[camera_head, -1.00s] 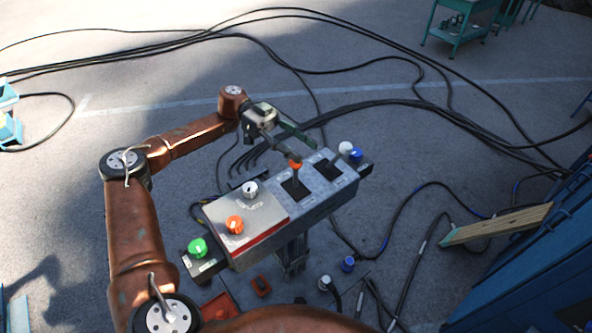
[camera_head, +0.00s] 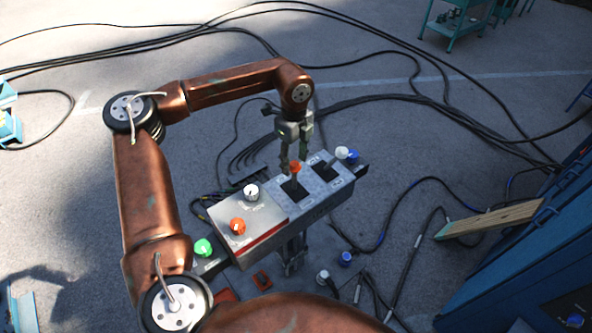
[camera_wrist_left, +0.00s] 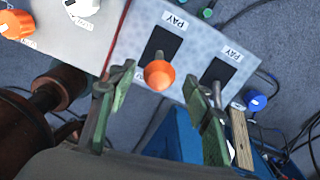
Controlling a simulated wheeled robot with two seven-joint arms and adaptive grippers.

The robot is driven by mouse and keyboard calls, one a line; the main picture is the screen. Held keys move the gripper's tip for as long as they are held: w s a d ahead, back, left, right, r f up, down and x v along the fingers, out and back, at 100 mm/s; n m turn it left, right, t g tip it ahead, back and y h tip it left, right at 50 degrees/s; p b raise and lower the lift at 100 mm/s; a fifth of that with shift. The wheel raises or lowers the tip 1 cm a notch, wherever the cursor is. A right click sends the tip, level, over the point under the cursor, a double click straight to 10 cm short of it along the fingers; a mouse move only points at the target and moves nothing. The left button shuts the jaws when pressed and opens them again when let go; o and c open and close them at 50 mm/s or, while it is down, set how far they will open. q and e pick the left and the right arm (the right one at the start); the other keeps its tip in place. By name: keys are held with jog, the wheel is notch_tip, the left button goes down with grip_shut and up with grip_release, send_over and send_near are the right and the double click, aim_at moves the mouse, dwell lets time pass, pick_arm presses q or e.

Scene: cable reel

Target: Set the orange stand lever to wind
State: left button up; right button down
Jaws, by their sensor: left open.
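The orange stand lever (camera_head: 295,167) stands up from a dark slot in the grey control box (camera_head: 318,202). In the left wrist view its round orange knob (camera_wrist_left: 159,75) shows near the middle, at the slot's lower end, with a "PAY" label beyond the other end. My left gripper (camera_head: 294,161) is over the lever, pointing down. It is open, with one green finger on each side of the knob in the wrist view (camera_wrist_left: 158,82). I cannot tell whether a finger touches it. My right gripper is not in view.
A second slot (camera_head: 326,172) lies right of the lever, with a white knob (camera_head: 341,152) and a blue knob (camera_head: 353,157) near it. A plate with an orange dial (camera_head: 238,226) and a white dial (camera_head: 251,191) is to the left. Black cables (camera_head: 420,100) cross the floor.

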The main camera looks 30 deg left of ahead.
aim_at(295, 173)
pick_arm(q)
notch_tip(295, 173, down, 5)
jog(key=shift+d+r+p, duration=0.1)
jog(key=shift+p, duration=0.65)
jog(key=shift+f, duration=0.5)
jog(key=shift+c, duration=0.2)
grip_shut()
